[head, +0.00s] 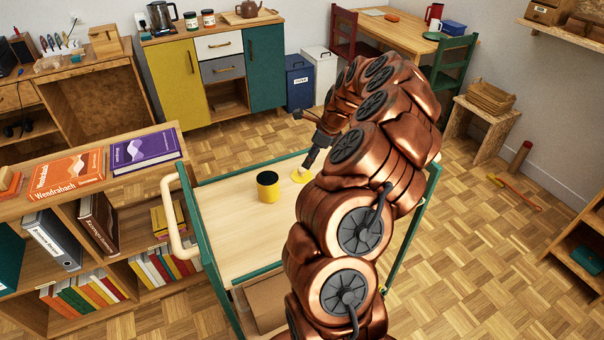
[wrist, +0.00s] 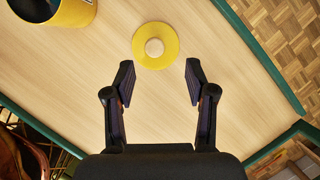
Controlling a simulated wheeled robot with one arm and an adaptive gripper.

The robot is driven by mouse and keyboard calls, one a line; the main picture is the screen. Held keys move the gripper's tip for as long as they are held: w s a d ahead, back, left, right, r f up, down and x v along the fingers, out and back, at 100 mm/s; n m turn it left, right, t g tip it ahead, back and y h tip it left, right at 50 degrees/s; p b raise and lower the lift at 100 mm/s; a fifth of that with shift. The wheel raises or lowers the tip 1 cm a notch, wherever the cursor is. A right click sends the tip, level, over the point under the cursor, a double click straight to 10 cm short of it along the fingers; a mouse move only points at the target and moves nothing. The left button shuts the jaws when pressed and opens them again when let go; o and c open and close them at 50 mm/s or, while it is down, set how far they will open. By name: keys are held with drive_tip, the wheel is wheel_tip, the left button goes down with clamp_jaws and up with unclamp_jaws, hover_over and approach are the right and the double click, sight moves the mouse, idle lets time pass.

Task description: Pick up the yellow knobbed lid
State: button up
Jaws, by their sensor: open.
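The yellow knobbed lid (wrist: 155,35) lies flat on the wooden trolley top, with a pale round knob at its middle. In the head view the lid (head: 301,176) is partly hidden by my arm. My gripper (wrist: 159,83) is open and empty, its two fingers apart. In the wrist view the lid sits just beyond the fingertips, in line with the gap between them. In the head view my gripper (head: 308,165) is above the trolley close to the lid; its fingertips are hard to make out.
A yellow pot with a dark inside (head: 268,187) stands on the trolley, left of the lid; it also shows in the wrist view (wrist: 72,12). The trolley top (head: 232,235) has a green rim (wrist: 262,52). A bookshelf (head: 170,135) stands at the left. The front of the trolley top is clear.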

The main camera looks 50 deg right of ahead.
sight(303, 169)
drive_tip(key=p+x, duration=0.1)
drive_tip(key=x, duration=0.4)
drive_tip(key=shift+a+p, duration=0.35)
drive_tip(key=shift+a, duration=0.05)
drive_tip(key=shift+f, duration=0.35)
drive_tip(key=shift+c, duration=0.3)
drive_tip(key=c, duration=1)
